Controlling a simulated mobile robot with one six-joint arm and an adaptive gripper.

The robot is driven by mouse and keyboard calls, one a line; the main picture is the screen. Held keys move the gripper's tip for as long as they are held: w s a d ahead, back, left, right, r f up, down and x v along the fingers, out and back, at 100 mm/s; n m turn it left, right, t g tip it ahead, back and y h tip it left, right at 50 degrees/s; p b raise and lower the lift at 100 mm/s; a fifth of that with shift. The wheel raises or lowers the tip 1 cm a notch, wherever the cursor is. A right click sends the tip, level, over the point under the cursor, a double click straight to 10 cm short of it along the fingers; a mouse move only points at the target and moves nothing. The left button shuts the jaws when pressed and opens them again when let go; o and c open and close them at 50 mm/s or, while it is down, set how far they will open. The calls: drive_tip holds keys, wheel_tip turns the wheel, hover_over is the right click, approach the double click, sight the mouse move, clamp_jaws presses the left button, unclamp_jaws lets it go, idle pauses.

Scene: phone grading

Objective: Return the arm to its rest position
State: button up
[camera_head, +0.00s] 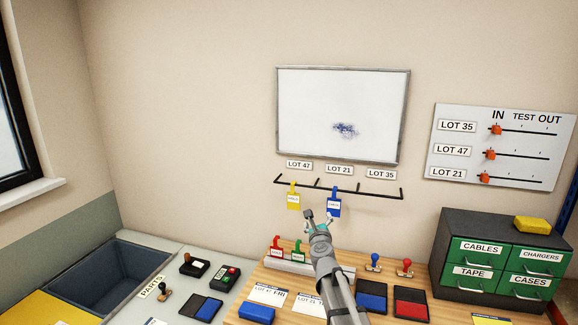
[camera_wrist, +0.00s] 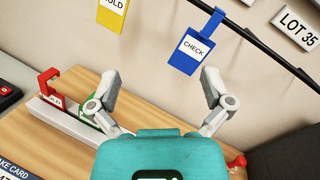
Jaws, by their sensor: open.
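My gripper (camera_head: 319,217) is raised over the wooden desk, in front of the wall rail. Its two fingers are spread apart in the wrist view (camera_wrist: 160,84), with nothing between them. The blue CHECK tag (camera_head: 334,207) hangs on the peg rail (camera_head: 375,194) under the LOT 21 label. In the wrist view the blue tag (camera_wrist: 196,52) is beyond the fingertips, apart from them. The yellow HOLD tag (camera_head: 293,202) hangs to its left, under LOT 47. The peg under LOT 35 is bare. My forearm hides part of the desk.
Red and green tags (camera_head: 298,250) stand in a pale rack (camera_head: 325,268) below the rail. Two stamps (camera_head: 405,267) and red and blue pads lie to the right. A green drawer cabinet (camera_head: 480,251) stands far right. A grey bin (camera_head: 108,275) is at left.

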drive_tip(key=s+a+f+n+g+y, duration=0.4)
drive_tip(key=s+a+f+n+y, duration=0.15)
drive_tip(key=n, duration=0.85)
drive_tip(key=s+d+f+n+g, duration=0.2)
drive_tip(key=s+f+n+g, duration=0.1)
drive_tip(key=s, duration=0.3)
drive_tip(key=s+d+f+n+g+h, duration=0.1)
drive_tip(key=s+d+f+n+g, duration=0.1)
drive_tip(key=s+f+n+g, duration=0.1)
drive_tip(key=s+d+f+n+g+h, duration=0.1)
drive_tip(key=s+d+f+n+g, duration=0.1)
drive_tip(key=s+f+n+g, duration=0.2)
drive_tip(key=shift+s+f+n, duration=0.3)
drive_tip(key=shift+s+n, duration=0.2)
drive_tip(key=shift+s, duration=0.3)
drive_tip(key=shift+s+f+n, duration=0.25)
drive_tip(key=shift+s+n, duration=0.25)
drive_tip(key=shift+s, duration=0.3)
drive_tip(key=shift+s+f+n, duration=0.3)
drive_tip(key=shift+s+n, duration=0.2)
drive_tip(key=shift+s, duration=0.3)
drive_tip(key=s+d+f+n+g+h, duration=0.2)
drive_tip(key=s+d, duration=0.4)
drive_tip(key=s, duration=0.3)
drive_tip(key=shift+s+d+n+g+h, duration=0.2)
drive_tip(key=shift+n+g+h, duration=0.5)
drive_tip(key=shift+g, duration=0.5)
